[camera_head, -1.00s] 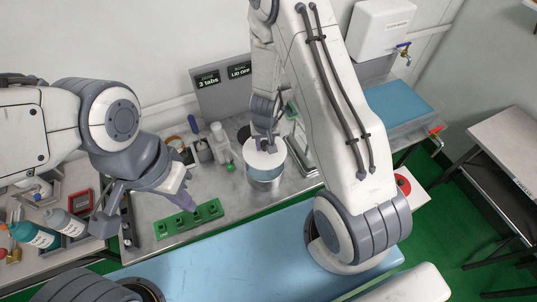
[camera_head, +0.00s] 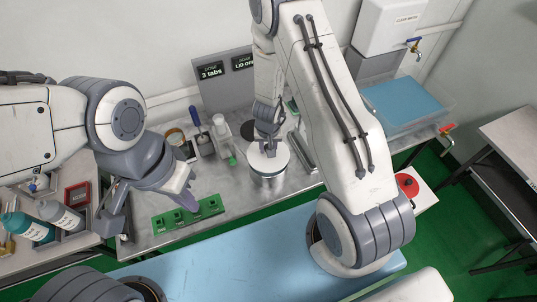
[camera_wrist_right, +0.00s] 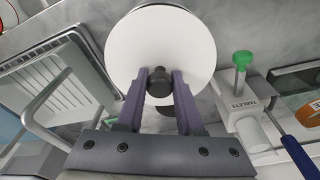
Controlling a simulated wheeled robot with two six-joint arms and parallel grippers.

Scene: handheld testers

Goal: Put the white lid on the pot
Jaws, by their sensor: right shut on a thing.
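The white lid (camera_head: 280,158) is a round disc with a dark knob (camera_wrist_right: 159,82). It lies level over the mouth of the metal pot (camera_head: 268,182) and appears to rest on its rim. My right gripper (camera_head: 269,150) comes from above and is shut on the knob; in the right wrist view its two purple fingers (camera_wrist_right: 160,88) clasp the knob from both sides, with the lid (camera_wrist_right: 160,40) filling the space beyond. The pot is mostly hidden under the lid. My left gripper (camera_head: 190,200) hangs empty above the green tray; its finger gap is not clear.
A green tray (camera_head: 188,214) with square pockets lies left of the pot. A white tablet dispenser (camera_head: 222,137) and a blue-handled tool (camera_head: 195,116) stand behind. A dark round plate (camera_head: 250,130) is behind the pot. A blue-topped bin (camera_head: 402,102) is at right.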

